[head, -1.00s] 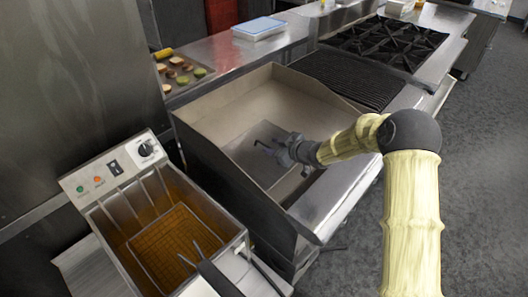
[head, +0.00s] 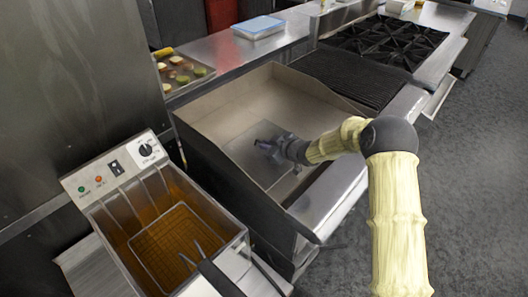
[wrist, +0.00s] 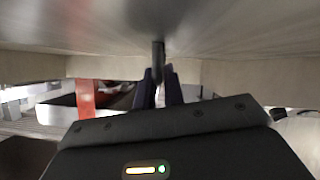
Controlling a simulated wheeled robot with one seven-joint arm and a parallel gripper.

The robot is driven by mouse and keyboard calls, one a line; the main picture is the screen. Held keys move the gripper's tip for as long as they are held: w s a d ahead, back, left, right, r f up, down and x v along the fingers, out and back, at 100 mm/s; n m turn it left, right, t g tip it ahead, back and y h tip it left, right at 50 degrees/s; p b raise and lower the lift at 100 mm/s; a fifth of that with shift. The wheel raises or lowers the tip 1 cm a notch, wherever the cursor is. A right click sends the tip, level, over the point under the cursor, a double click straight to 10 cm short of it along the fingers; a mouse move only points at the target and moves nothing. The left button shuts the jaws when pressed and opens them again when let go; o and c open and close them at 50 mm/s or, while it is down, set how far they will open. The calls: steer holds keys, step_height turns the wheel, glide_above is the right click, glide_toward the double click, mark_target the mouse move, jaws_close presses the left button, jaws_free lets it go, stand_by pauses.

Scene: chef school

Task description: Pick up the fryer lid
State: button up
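The fryer lid appears to be the flat grey square plate (head: 243,152) lying in the floor of the deep metal basin. Its upright dark handle is hidden behind my gripper in the head view. My gripper (head: 267,144) reaches into the basin from the right, low over the plate. In the wrist view the plate's surface fills the top, and the dark handle post (wrist: 158,54) stands at the tips of my gripper's two fingers (wrist: 160,80). A narrow gap shows between the fingers; I cannot tell whether they press on the post.
The basin's raised walls (head: 215,113) surround my gripper on several sides. A fryer (head: 70,185) with a wire basket (head: 175,250) stands at the lower left. A tray of food (head: 185,72), a blue-white container (head: 258,27) and a burner range (head: 385,40) are behind.

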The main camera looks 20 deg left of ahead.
jaws_close()
steer(key=shift+r, duration=0.1)
steer(key=shift+a+r, duration=0.1)
steer(key=shift+r, duration=0.1)
step_height(320, 180, up, 18)
steer(key=p, duration=0.4)
steer(key=shift+f, duration=0.2)
